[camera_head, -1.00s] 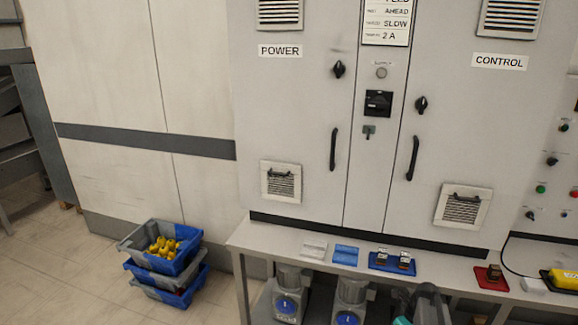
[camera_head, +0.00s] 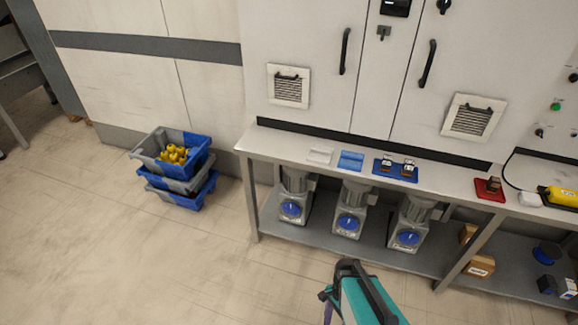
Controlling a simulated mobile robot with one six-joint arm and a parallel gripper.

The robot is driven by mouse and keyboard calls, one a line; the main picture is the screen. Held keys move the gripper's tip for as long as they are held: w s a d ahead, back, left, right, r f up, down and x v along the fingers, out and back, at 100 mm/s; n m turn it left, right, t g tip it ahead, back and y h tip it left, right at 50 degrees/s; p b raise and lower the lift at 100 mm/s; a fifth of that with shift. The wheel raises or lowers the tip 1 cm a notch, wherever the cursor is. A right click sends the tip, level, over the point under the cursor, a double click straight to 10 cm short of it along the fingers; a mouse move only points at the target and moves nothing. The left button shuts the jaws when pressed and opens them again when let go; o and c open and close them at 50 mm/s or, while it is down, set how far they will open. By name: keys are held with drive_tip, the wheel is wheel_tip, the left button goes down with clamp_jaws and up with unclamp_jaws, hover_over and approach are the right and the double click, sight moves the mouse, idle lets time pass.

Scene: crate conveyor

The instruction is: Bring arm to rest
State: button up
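A teal and black part (camera_head: 362,298), which looks like my arm, reaches in from the bottom edge, right of centre. It shows over the floor in front of the bench, with a black bracket-like piece at its upper end. I cannot make out gripper fingers on it, and the rest of it is cut off by the bottom edge.
A long bench (camera_head: 262,146) stands along the grey cabinets, with small trays on top. Several motors with blue discs (camera_head: 348,224) and small boxes (camera_head: 480,266) sit on its lower shelf. Stacked blue-grey crates (camera_head: 196,200) holding yellow parts stand left. Left foreground floor is clear.

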drive_tip(key=shift+s+d+r+n+h, duration=0.15)
drive_tip(key=shift+s+n, duration=0.65)
drive_tip(key=shift+n, duration=1.5)
drive_tip(key=shift+s+d+f+n+h, duration=0.15)
drive_tip(key=shift+s+n, duration=0.7)
drive_tip(key=shift+n, duration=1.45)
drive_tip(key=shift+s+d+r+n+h, duration=0.2)
drive_tip(key=shift+s+n, duration=0.6)
drive_tip(key=shift+n, duration=1.5)
drive_tip(key=shift+f, duration=0.1)
drive_tip(key=shift+c, duration=0.5)
